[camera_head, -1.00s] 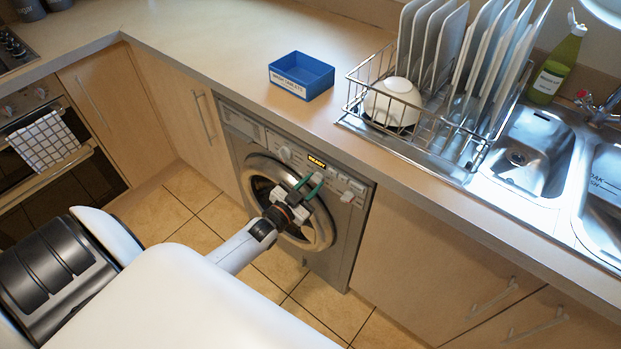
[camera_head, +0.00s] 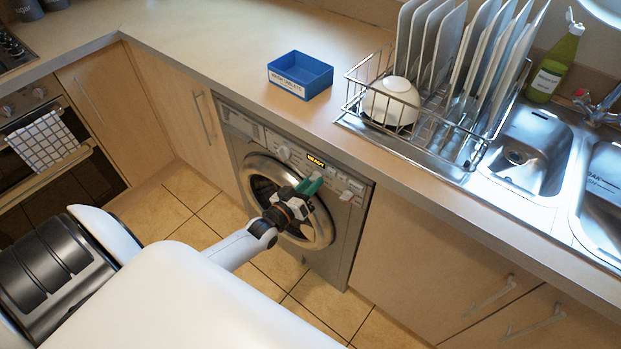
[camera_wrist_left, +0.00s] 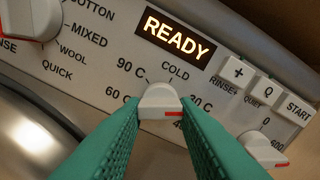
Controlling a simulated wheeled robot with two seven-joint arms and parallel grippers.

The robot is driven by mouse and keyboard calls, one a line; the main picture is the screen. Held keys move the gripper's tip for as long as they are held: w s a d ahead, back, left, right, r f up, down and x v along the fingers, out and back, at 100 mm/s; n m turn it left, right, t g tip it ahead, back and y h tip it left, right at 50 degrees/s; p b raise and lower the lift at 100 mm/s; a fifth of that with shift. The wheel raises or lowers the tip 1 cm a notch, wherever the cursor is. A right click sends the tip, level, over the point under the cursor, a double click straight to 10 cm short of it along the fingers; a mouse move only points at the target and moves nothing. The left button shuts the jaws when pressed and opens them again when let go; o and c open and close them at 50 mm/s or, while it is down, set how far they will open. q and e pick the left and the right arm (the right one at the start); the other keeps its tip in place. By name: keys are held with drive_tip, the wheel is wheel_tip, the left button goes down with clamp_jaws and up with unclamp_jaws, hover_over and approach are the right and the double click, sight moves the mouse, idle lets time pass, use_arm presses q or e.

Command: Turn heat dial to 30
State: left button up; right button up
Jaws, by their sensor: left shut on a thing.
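The heat dial (camera_wrist_left: 159,97) is a small white knob with a red mark, on the washing machine's (camera_head: 340,235) panel. In the left wrist view it stands among the labels 60 C, 90 C, COLD and 30 C. Its red mark is on its right side, on the side of the 30 C label; the exact setting is unclear. My left gripper (camera_head: 313,184) has green fingers, shut on the dial from both sides; the fingers also show in the left wrist view (camera_wrist_left: 160,118). They hide the dial in the head view and cover the panel below it. My right gripper is out of view.
The program dial (camera_wrist_left: 30,18) is left of the heat dial, and the spin dial (camera_wrist_left: 264,148) is close on the right. The display (camera_wrist_left: 176,38) reads READY. Above are a blue box (camera_head: 300,75) and a dish rack (camera_head: 425,125) on the worktop.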

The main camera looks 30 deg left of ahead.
use_arm(q)
drive_tip(key=shift+f+n, duration=0.1)
drive_tip(key=shift+n, duration=0.2)
drive_tip(key=o, duration=1)
drive_tip(key=shift+s, duration=0.15)
drive_tip(key=s, duration=1.1)
drive_tip(key=shift+s+a, duration=0.4)
drive_tip(key=shift+a, duration=0.05)
